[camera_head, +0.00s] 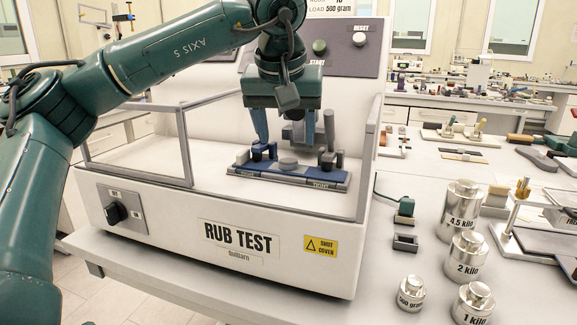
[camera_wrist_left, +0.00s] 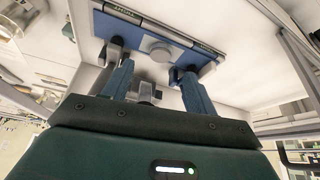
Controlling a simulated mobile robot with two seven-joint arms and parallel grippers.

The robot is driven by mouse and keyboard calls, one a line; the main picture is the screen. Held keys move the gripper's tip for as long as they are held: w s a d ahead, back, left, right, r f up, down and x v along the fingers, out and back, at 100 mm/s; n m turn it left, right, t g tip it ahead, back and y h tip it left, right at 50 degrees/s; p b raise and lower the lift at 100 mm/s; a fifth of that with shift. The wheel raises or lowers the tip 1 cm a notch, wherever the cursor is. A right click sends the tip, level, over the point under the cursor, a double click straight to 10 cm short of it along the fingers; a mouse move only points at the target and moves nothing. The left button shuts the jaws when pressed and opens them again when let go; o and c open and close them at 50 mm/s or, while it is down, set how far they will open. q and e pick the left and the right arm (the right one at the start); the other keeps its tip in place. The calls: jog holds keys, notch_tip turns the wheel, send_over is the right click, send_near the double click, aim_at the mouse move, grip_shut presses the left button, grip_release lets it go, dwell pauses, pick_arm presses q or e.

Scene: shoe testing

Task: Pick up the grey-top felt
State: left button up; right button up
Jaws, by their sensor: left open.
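My left gripper (camera_head: 296,148) is open inside the rub test machine, pointing down with its two blue fingers apart. Below it lies a blue plate (camera_head: 240,171) with dark clamps near both ends. A round grey piece (camera_head: 288,163) sits at the plate's middle, between the clamps; it may be the grey-top felt, but I cannot tell for sure. The fingertips appear close to the clamps; contact is unclear. My right gripper is not in view.
Low clear walls and a white housing (camera_head: 150,228) enclose the plate. On the table to the right stand a green-topped block (camera_head: 404,208), a small dark tray (camera_head: 405,243) and several silver weights (camera_head: 458,210). The tabletop left of the weights is partly free.

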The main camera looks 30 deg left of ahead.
aim_at(289, 160)
pick_arm(q)
jog(key=x, duration=0.5)
jog(key=shift+a+f, duration=0.1)
jog(key=shift+f, duration=0.05)
jog(key=c, duration=1.1)
